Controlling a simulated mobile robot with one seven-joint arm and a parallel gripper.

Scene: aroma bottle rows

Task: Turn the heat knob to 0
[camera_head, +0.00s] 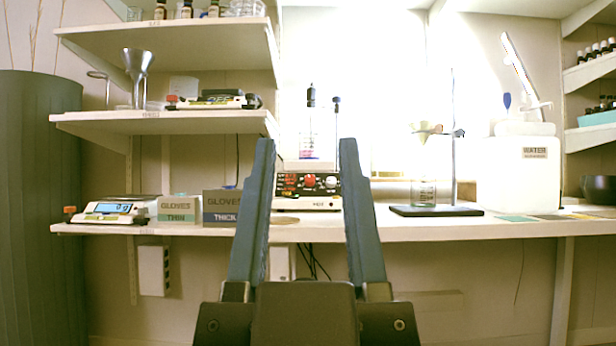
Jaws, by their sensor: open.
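The hotplate (300,203) stands on the bench, seen between my two gripper fingers. My gripper (306,146) is open and empty, with blue fingers pointing forward. It is nearer to me than the hotplate and apart from it. The fingers hide the hotplate's sides in part.
A vessel with pinkish contents (309,146) stands on the hotplate, with thin upright probes. Left are a scale (108,212) and glove boxes (179,209). Right are a stand base (436,211) with glassware and a white water container (520,172). Shelves hang at both sides.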

